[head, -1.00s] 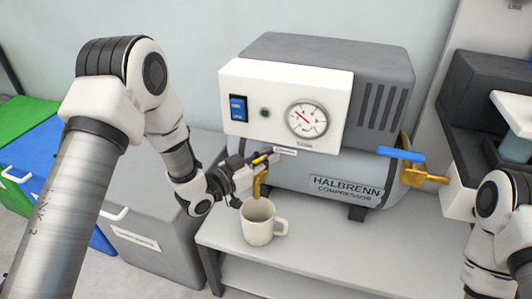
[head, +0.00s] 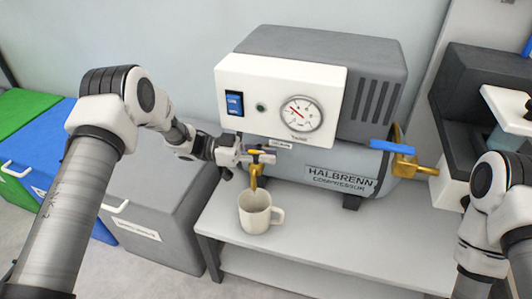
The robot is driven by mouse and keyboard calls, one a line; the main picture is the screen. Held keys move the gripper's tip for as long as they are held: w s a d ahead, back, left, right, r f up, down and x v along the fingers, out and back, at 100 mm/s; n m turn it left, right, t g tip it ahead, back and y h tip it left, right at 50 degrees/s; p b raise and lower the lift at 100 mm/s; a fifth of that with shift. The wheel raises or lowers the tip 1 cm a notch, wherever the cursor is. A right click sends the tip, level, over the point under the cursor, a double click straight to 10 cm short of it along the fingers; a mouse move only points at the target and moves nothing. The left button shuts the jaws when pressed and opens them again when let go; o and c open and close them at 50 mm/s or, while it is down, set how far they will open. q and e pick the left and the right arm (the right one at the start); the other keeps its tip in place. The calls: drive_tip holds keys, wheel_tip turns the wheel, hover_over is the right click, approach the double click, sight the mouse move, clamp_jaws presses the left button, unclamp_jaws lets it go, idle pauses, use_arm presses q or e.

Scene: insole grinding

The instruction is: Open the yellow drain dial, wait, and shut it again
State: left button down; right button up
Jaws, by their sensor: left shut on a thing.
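The yellow drain dial (head: 257,152) sits on the left end of the compressor (head: 310,160), above a brass drain spout (head: 254,177). My left gripper (head: 262,156) is shut on the dial, and its fingers hide much of it. A cream mug (head: 256,211) stands upright on the table under the spout. The inside of the mug is too small to read. My right arm is at the right edge, and its gripper is outside the picture.
A white panel with a blue switch (head: 235,103) and a round gauge (head: 301,114) is above the dial. A blue-handled brass valve (head: 394,147) is at the compressor's right end. Grey, blue and green bins (head: 150,220) stand left of the table (head: 330,240).

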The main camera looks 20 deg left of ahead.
use_arm(q)
drive_tip(key=shift+s+m+g, duration=0.15)
drive_tip(key=shift+m+g, duration=0.55)
drive_tip(key=shift+g, duration=0.4)
drive_tip(key=c, duration=1.2)
unclamp_jaws()
drive_tip(key=shift+o, duration=0.2)
drive_tip(key=a, duration=1.2)
drive_tip(key=shift+w, duration=0.3)
